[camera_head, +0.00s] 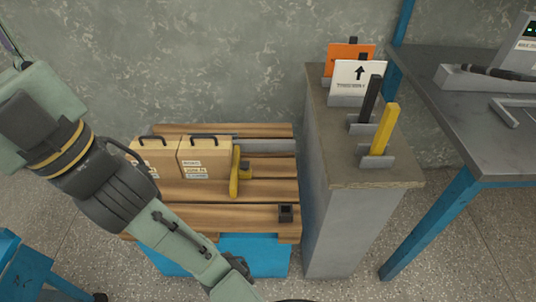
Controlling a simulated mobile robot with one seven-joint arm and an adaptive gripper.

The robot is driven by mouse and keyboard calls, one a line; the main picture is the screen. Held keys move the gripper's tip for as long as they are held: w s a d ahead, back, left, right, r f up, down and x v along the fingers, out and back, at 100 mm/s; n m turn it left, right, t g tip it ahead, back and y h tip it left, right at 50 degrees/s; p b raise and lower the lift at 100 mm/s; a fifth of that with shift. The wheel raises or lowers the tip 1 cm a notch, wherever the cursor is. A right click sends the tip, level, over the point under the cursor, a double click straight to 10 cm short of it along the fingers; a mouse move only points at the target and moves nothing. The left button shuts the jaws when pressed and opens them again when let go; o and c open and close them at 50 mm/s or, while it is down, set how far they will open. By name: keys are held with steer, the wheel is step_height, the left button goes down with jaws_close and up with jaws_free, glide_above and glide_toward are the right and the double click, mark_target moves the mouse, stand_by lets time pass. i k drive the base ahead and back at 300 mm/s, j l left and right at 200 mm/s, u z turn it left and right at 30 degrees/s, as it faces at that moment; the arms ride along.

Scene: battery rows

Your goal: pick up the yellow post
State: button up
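The yellow post (384,130) stands nearly upright in a small grey holder (377,160) near the front of a tall narrow grey cabinet's top. Its lower end is hidden by the holder. A black post (371,98) stands in a similar holder just behind it and to its left. My arm reaches in from the bottom and left, well apart from the yellow post. My gripper does not show in this view.
A white arrow sign (358,78) and an orange sign (348,54) stand behind the posts on the cabinet (335,205). Two battery boxes and a yellow bracket (235,172) sit on a wooden pallet (267,190) to the left. A grey workbench (455,118) stands right.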

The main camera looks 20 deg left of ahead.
mark_target(392, 112)
steer(key=k+l+z, duration=0.1)
steer(key=z, duration=0.25)
steer(key=l+z, duration=0.2)
steer(key=z, duration=0.2)
steer(key=k+l+z, duration=0.1)
steer(key=z, duration=0.25)
steer(key=l, duration=0.1)
